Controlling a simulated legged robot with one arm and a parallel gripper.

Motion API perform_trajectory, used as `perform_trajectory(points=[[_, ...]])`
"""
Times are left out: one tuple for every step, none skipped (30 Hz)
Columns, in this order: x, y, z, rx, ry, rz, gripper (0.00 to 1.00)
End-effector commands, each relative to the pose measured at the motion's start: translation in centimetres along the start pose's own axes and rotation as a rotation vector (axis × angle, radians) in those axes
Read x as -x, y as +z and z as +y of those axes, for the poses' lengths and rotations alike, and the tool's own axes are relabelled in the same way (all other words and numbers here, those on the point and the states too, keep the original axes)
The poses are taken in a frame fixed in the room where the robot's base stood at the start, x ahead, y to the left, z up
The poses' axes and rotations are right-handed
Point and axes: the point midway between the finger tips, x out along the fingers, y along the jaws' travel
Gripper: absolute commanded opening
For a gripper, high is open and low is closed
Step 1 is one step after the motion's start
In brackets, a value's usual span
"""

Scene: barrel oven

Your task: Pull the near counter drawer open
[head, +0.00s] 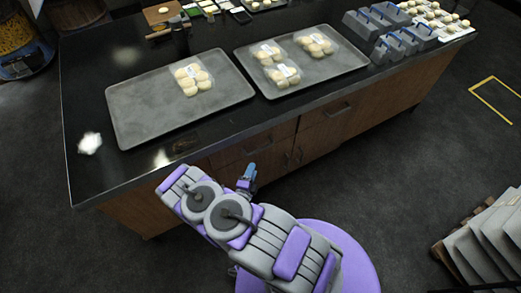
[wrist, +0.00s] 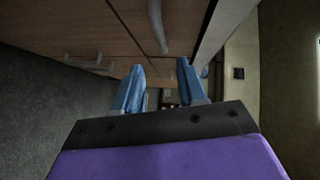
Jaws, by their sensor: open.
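The near counter drawer (head: 228,153) is a brown wooden front below the black countertop. It looks flush with the counter, so shut. My gripper (head: 247,170) is in front of the counter, close to the drawer's lower edge in the head view. In the wrist view my gripper (wrist: 160,68) has its two blue fingers apart with nothing between them. A metal bar handle (wrist: 157,25) runs along a wooden front ahead of the fingertips, apart from them. I cannot tell for sure which drawer that handle is on.
A second drawer (head: 345,106) is to the right, with cupboard doors below. On the countertop (head: 85,100) are two grey trays (head: 130,120) (head: 345,62) with bagged dough balls and grey containers (head: 403,45). Stacked trays (head: 490,240) stand at right.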

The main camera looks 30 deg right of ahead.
Motion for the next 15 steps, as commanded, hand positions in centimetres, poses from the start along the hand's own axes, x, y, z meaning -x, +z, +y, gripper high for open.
perform_trajectory(points=[[-0.8, -0.1, 0.1, -0.002, 0.000, 0.005, 0.41], [-1.3, -0.1, 0.1, -0.002, 0.000, 0.005, 0.41], [-1.8, -0.2, 0.0, -0.002, -0.001, 0.005, 0.41], [-2.3, -0.2, 0.0, -0.003, -0.001, 0.005, 0.41], [-2.7, -0.2, 0.1, -0.003, 0.000, 0.006, 0.41], [-3.3, -0.1, 0.1, -0.002, 0.000, 0.005, 0.41], [-3.8, -0.1, 0.1, -0.003, 0.000, 0.006, 0.41], [-4.2, -0.1, 0.1, -0.003, 0.000, 0.005, 0.41], [-4.8, -0.2, 0.1, -0.003, 0.000, 0.006, 0.41], [-5.3, -0.1, 0.1, -0.003, 0.000, 0.005, 0.41], [-5.8, -0.1, 0.1, -0.004, 0.000, 0.006, 0.41], [-6.4, -0.1, 0.1, -0.004, 0.000, 0.005, 0.41], [-6.9, -0.1, 0.1, -0.004, 0.000, 0.006, 0.41], [-7.4, -0.1, 0.1, -0.004, 0.000, 0.005, 0.41], [-8.1, -0.1, 0.0, -0.004, -0.001, 0.006, 0.41]])
